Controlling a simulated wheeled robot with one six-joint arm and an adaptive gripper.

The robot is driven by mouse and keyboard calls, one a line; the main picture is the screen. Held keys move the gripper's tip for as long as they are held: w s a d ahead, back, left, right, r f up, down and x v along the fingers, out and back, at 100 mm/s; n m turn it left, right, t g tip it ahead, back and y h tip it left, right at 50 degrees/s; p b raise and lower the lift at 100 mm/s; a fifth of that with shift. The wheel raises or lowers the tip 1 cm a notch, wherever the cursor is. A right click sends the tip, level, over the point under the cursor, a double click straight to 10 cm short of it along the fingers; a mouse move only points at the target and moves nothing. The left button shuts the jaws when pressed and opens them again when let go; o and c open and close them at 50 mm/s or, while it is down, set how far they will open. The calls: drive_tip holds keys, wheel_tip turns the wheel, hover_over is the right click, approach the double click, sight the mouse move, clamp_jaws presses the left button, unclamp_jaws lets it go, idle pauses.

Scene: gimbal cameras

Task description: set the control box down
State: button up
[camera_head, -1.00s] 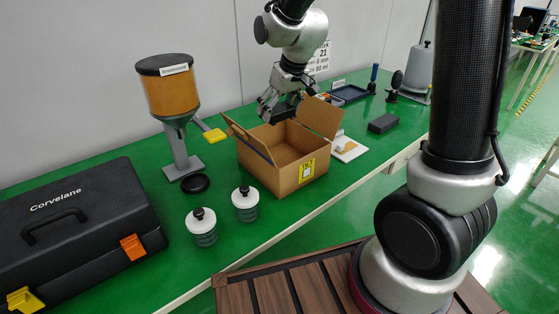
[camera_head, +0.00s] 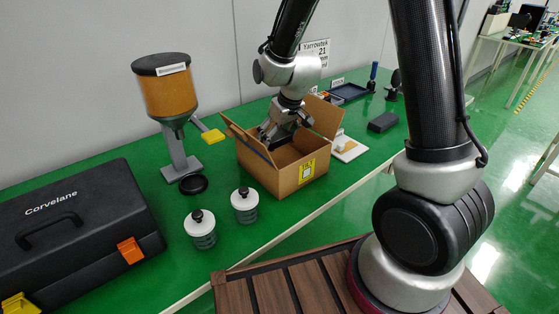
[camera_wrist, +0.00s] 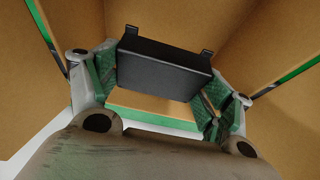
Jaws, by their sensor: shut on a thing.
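The control box (camera_wrist: 162,68) is a black rectangular block with small tabs at its top corners in the wrist view. My gripper (camera_wrist: 160,90) is shut on it, one finger at each side. In the head view my gripper (camera_head: 274,138) reaches down into the open cardboard box (camera_head: 290,178), and the control box is hidden there. The wrist view shows cardboard walls (camera_wrist: 245,45) around the held block. I cannot tell whether the block touches the bottom.
The cardboard box's flaps (camera_head: 323,115) stand open. A dispenser with orange contents (camera_head: 166,95), two lidded jars (camera_head: 244,205) and a black case (camera_head: 75,235) stand to the left. A dark block (camera_head: 382,123) and a white tray (camera_head: 348,148) lie to the right on the green table.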

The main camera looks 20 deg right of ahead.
sight(274, 160)
drive_tip(key=shift+f, duration=3.7)
drive_tip(key=shift+f, duration=0.1)
drive_tip(key=o, duration=1.2)
drive_tip(key=shift+c, duration=0.2)
